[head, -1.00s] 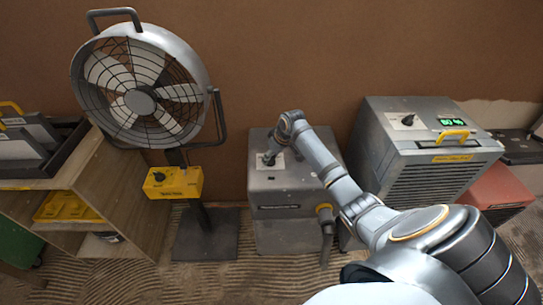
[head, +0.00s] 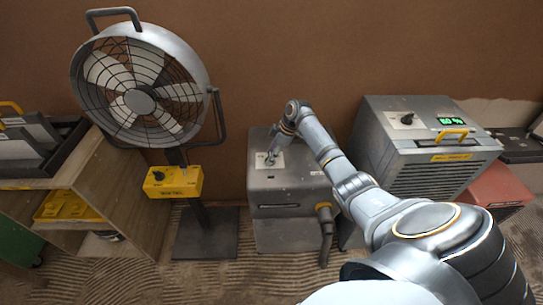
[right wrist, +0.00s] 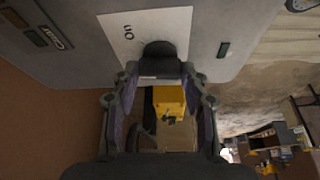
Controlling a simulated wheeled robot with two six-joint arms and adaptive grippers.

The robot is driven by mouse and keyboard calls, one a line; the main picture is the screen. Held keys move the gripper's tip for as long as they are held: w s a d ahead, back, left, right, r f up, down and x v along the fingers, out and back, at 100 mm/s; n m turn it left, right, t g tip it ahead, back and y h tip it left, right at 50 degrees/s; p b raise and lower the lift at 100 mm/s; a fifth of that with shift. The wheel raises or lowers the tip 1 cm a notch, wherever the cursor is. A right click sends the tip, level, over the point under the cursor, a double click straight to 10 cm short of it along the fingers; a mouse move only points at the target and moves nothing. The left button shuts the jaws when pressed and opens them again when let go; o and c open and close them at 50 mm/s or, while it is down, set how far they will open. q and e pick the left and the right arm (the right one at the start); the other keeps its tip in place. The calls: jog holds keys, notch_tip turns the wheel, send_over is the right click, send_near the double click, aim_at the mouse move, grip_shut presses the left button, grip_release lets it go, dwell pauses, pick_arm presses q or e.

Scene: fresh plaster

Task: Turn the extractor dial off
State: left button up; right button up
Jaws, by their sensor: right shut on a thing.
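The extractor (head: 285,205) is a grey box standing in the middle of the head view, with a hose at its front right. A white dial plate (head: 262,163) lies on its top, and it also shows in the right wrist view (right wrist: 118,32), with the word "On" on it. My right gripper (head: 270,159) reaches down to this plate. In the right wrist view its fingers (right wrist: 160,72) are shut on the black dial (right wrist: 158,50). The fingers hide part of the dial, and I cannot tell its exact setting. My left gripper is not in view.
A big fan (head: 140,90) with a yellow control box (head: 173,182) stands to the left. A grey unit (head: 425,150) with its own dial (head: 407,119) and green display stands to the right. A wooden shelf (head: 135,205) is at far left.

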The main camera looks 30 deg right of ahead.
jog(key=n+b, duration=0.1)
jog(key=n+g+b, duration=0.1)
jog(key=shift+w+f+n+y, duration=0.2)
jog(key=shift+n+y, duration=0.1)
jog(key=shift+n, duration=0.1)
jog(key=n+g+b, duration=0.1)
jog(key=n+b, duration=0.2)
jog(key=shift+n, duration=0.3)
jog(key=n+g+b, duration=0.2)
jog(key=n+b, duration=0.2)
jog(key=shift+w+r, duration=0.1)
jog(key=o, duration=1.2)
jog(key=shift+c, duration=0.2)
